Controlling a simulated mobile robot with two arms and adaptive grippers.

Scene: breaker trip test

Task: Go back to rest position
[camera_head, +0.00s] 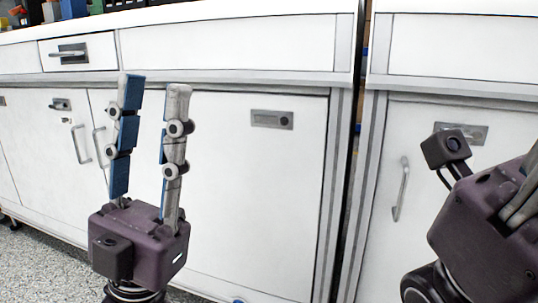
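My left gripper (154,88) stands upright at the left of the head view, its two fingers pointing up and apart with nothing between them. It is in front of the white cabinet doors and touches nothing that I can see. Part of my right gripper's dark body (489,240) shows at the right edge; its fingertips are cut off by the frame, so its opening is hidden.
White cabinets (252,190) with drawers and metal handles fill the view. Several small coloured items sit on the white countertop (150,14) at the top left. A narrow gap separates the two cabinet blocks. Speckled floor (35,262) shows at the lower left.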

